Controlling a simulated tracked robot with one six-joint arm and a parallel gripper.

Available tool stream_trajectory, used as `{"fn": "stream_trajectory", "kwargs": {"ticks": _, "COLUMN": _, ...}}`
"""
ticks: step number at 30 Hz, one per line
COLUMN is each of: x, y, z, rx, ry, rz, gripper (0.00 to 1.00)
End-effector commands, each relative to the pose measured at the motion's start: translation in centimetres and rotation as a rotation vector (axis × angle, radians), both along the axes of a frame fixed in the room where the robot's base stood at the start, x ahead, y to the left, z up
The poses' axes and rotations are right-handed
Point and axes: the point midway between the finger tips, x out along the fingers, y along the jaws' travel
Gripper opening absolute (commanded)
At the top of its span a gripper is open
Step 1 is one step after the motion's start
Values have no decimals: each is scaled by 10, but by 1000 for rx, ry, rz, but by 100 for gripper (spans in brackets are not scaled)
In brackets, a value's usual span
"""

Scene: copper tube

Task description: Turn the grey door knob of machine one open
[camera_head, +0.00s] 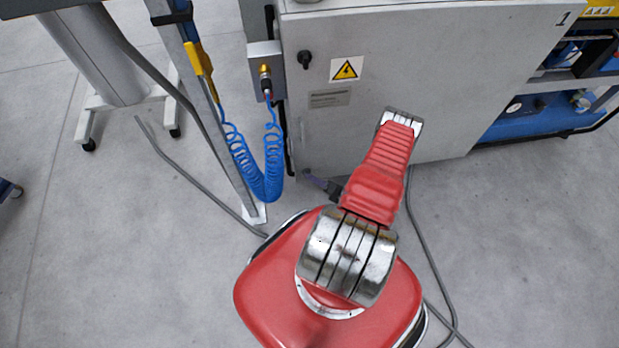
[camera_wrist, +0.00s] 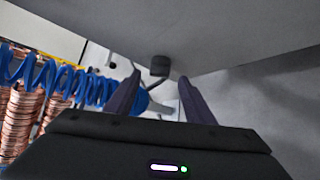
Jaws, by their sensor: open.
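Machine one (camera_head: 430,75) is a light grey cabinet marked with a 1, at the top of the head view. Its door knob (camera_head: 304,59) looks dark, almost black, and sits at the upper left of the front, left of a yellow warning sign. My gripper (camera_head: 310,175) is low by the cabinet's lower left part, well below the knob, mostly hidden behind my red arm. In the wrist view my gripper (camera_wrist: 160,88) is open, with its two purple fingers apart and nothing between them. A dark knob (camera_wrist: 160,66) shows beyond the gap between the fingertips, apart from them.
A blue coiled hose (camera_head: 268,165) hangs left of my gripper from a grey box (camera_head: 265,70) on the cabinet's side. A metal post (camera_head: 215,110) stands left of it. Copper coils (camera_wrist: 20,120) show at left in the wrist view. Cables lie on the otherwise open floor.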

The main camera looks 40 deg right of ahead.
Motion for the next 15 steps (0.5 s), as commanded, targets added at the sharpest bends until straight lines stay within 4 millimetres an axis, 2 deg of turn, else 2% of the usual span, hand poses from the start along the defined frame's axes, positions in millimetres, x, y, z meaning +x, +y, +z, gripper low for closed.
{"fn": "stream_trajectory", "kwargs": {"ticks": 9, "x": 31, "y": 3, "z": -15, "rx": 0, "ry": 0, "rz": 2, "gripper": 48}}
{"fn": "stream_trajectory", "kwargs": {"ticks": 15, "x": 39, "y": 3, "z": -18, "rx": -1, "ry": -1, "rz": 1, "gripper": 48}}
